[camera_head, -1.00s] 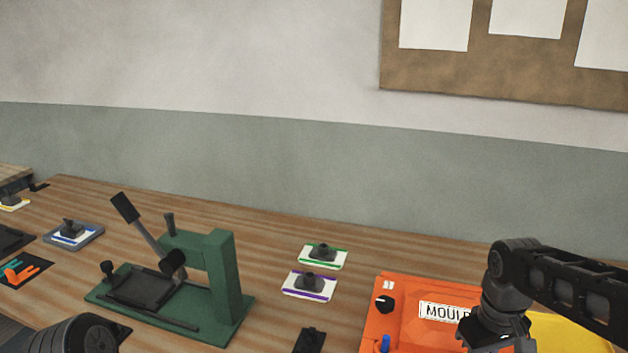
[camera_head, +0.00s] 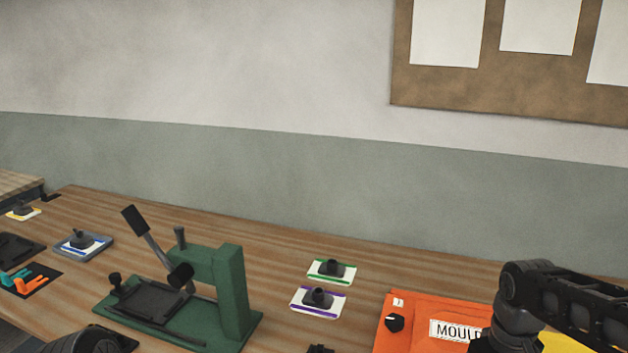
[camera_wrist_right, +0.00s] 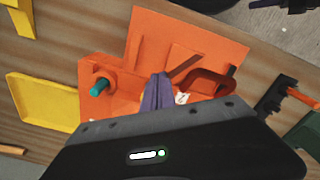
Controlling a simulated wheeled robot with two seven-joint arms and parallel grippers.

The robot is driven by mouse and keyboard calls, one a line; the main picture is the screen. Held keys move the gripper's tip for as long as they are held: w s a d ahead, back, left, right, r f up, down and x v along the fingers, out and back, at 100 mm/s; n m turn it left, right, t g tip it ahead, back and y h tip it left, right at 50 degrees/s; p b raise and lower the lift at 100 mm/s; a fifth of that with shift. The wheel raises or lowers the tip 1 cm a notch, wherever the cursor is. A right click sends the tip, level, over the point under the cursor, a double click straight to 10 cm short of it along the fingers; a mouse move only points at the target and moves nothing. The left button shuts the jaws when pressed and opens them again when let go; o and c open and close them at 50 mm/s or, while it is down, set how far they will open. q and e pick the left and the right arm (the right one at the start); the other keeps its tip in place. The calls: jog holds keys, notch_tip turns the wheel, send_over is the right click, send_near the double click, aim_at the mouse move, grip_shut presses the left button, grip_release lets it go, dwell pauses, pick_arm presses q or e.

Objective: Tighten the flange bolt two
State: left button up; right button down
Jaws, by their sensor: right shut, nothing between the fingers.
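The orange mould (camera_head: 420,325) with a partly hidden "MOUL…" label stands at the lower right of the head view, cut off by the bottom edge. A black knob (camera_head: 395,322) sits beside a small white tag on it. Which part is flange bolt two is unclear. My left gripper is out of view.
A green lever press (camera_head: 232,295) stands left of the mould. A yellow tray (camera_wrist_right: 45,100) lies beside the mould. Bare wood (camera_head: 150,215) runs along the wall.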

notch_tip(320, 180, up, 6)
jog(key=p, duration=0.5)
jog(key=shift+s, duration=0.1)
